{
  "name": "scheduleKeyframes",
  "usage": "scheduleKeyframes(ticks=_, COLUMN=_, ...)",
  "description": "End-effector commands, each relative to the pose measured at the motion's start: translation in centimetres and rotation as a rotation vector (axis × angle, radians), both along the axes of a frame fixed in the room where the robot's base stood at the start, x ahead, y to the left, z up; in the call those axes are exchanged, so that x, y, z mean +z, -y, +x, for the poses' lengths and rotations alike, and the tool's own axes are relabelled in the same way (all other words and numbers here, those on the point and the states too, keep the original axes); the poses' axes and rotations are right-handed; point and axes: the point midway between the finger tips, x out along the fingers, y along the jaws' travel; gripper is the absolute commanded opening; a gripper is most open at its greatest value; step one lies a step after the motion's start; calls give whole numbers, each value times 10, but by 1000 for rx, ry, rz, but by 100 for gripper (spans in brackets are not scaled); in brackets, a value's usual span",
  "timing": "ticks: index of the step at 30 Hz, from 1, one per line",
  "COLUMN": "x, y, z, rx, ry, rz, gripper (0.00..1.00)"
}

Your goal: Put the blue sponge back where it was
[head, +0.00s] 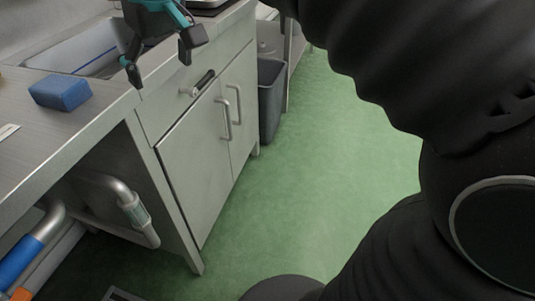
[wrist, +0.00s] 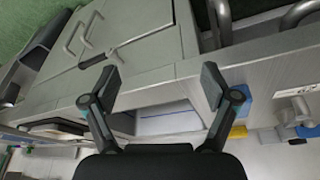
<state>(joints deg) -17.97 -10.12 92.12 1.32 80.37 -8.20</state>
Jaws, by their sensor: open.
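The blue sponge (head: 60,92) lies on the metal counter (head: 112,112) near the sink, at the left of the head view. In the wrist view a blue patch, apparently the sponge (wrist: 243,92), shows partly hidden behind the right finger. My gripper (head: 163,68) is open and empty, above the counter's front edge and to the right of the sponge, apart from it. Both open fingers also show in the wrist view (wrist: 160,86). Nothing in these frames marks the place where the sponge was before.
The sink (head: 85,55) is sunk into the counter behind the sponge. Below are shut cabinet doors (head: 195,150) with bar handles. A grey bin (head: 271,100) stands past the cabinet. A yellow item (wrist: 238,132) lies beyond the sponge in the wrist view. Green floor is clear.

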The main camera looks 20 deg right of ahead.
Motion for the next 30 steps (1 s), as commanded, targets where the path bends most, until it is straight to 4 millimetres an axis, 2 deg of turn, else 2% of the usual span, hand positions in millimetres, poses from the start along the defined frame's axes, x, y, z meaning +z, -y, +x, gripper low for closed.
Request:
scheduleKeyframes(ticks=1, x=-12, y=18, z=-14, rx=-44, ry=15, rz=6, gripper=86)
scheduleKeyframes(ticks=3, x=-30, y=39, z=-31, rx=-102, ry=37, rz=16, gripper=86)
scheduleKeyframes(ticks=9, x=-92, y=88, z=-83, rx=-261, ry=98, rz=38, gripper=86)
scheduleKeyframes(ticks=15, x=-156, y=119, z=-129, rx=-389, ry=150, rz=55, gripper=86)
scheduleKeyframes(ticks=18, x=-176, y=127, z=-142, rx=-426, ry=168, rz=59, gripper=86)
scheduleKeyframes(ticks=23, x=-191, y=131, z=-151, rx=-451, ry=177, rz=62, gripper=86)
scheduleKeyframes(ticks=30, x=-192, y=131, z=-152, rx=-451, ry=176, rz=61, gripper=86)
